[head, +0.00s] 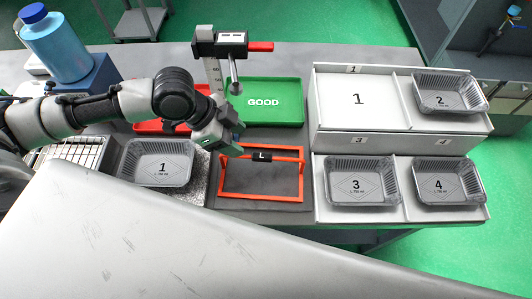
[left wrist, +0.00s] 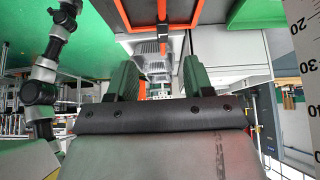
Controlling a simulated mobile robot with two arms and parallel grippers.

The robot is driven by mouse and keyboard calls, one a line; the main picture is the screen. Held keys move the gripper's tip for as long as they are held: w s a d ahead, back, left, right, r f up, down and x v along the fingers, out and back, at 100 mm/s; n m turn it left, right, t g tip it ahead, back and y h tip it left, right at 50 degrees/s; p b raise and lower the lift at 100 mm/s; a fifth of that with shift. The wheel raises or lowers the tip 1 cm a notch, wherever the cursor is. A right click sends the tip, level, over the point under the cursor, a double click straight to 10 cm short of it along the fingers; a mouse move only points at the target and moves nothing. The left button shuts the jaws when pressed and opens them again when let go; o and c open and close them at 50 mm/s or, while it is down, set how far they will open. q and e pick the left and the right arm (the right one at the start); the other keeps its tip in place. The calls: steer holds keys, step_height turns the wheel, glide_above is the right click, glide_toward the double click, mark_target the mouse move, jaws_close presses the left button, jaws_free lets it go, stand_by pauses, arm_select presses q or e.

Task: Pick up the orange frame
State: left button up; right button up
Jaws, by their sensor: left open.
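The orange frame (head: 222,184) lies on a dark grey pad in the middle of the table in the head view. A black block marked L (head: 262,156) sits on its far bar. My left gripper (head: 232,143) is open and empty, above and just left of the frame's far left corner, pointing down. In the left wrist view its two green-grey fingers (left wrist: 160,78) are spread apart. Orange bars (left wrist: 160,28) show beyond them at the top; I cannot tell which parts of the frame they are. My right gripper is in neither view.
Foil tray 1 (head: 160,163) stands left of the frame. A white divided box (head: 350,143) on the right holds trays 2, 3 and 4; compartment 1 is empty. Behind are a green GOOD tray (head: 273,101), a gauge stand (head: 215,75) and a partly hidden red tray (head: 150,127).

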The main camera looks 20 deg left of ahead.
mark_target(261, 155)
arm_select(q)
steer(key=x, duration=0.4)
steer(key=shift+s+d+f+p, duration=0.15)
steer(key=shift+p, duration=0.15)
steer(key=x, duration=0.2)
steer(key=p+x, duration=0.1)
steer(key=x, duration=0.2)
steer(key=shift+w+d+f+p, duration=0.15)
steer(key=shift+w+f+p, duration=0.05)
steer(key=shift+w+p, duration=0.25)
steer(key=shift+d+f, duration=0.1)
steer(key=shift+f, duration=0.15)
steer(key=c, duration=0.8)
jaws_close()
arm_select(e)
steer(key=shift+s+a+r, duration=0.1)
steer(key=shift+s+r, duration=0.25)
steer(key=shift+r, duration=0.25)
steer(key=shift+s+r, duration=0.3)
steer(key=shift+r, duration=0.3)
